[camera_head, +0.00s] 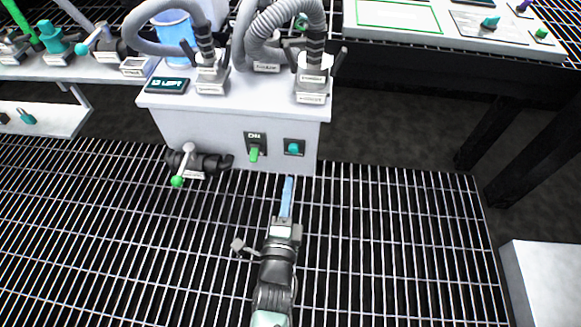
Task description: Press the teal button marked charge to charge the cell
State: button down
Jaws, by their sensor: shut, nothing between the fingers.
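The teal button (294,147) sits on a dark square plate on the front face of a white cabinet (200,124), right of a green switch. Its label is too small to read. My gripper (288,180) is in front of the cabinet, a little below the button, with its blue fingers shut and nothing held. The fingers point toward the cabinet, and a gap to the button seems to remain. I cannot tell which object is the cell; a blue translucent vessel (174,35) stands behind the cabinet top, partly hidden by a hose.
A valve with a green-tipped lever (188,163) sticks out at lower left. Grey hoses (283,20) and a small display (167,85) are on top. Open grating (400,240) lies right; a white block (545,280) stands lower right.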

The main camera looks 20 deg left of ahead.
jog(key=p+v, duration=0.1)
jog(key=v, duration=0.4)
jog(key=shift+s, duration=0.1)
jog(key=shift+r+p, duration=0.1)
jog(key=shift+p, duration=0.2)
jog(key=w+d+r+n+t+p, duration=0.1)
jog(key=w+r+n+t+p, duration=0.2)
jog(key=r, duration=1.1)
jog(key=w+d+r+n+p, duration=0.15)
jog(key=w+r, duration=0.35)
jog(key=r, duration=0.8)
jog(key=w+r+n+t+p, duration=0.2)
jog(key=w+r+n+p, duration=0.15)
jog(key=r, duration=1.05)
jog(key=s+d+r+n+t+h+p, duration=0.25)
jog(key=s+d+r, duration=0.2)
jog(key=r, duration=0.85)
jog(key=s+d+r+n+t+h+p, duration=0.1)
jog(key=s+d+r+n+p, duration=0.25)
jog(key=r, duration=1.05)
jog(key=s+d+r+n+t+h+p, duration=0.15)
jog(key=s+d+r+p, duration=0.35)
jog(key=r, duration=0.8)
notch_tip(320, 180, up, 37)
jog(key=s+a+p, duration=0.1)
jog(key=p, duration=3.4)
jog(key=shift+s+a+r+m, duration=0.25)
jog(key=shift+s+m, duration=0.05)
jog(key=shift+m, duration=0.05)
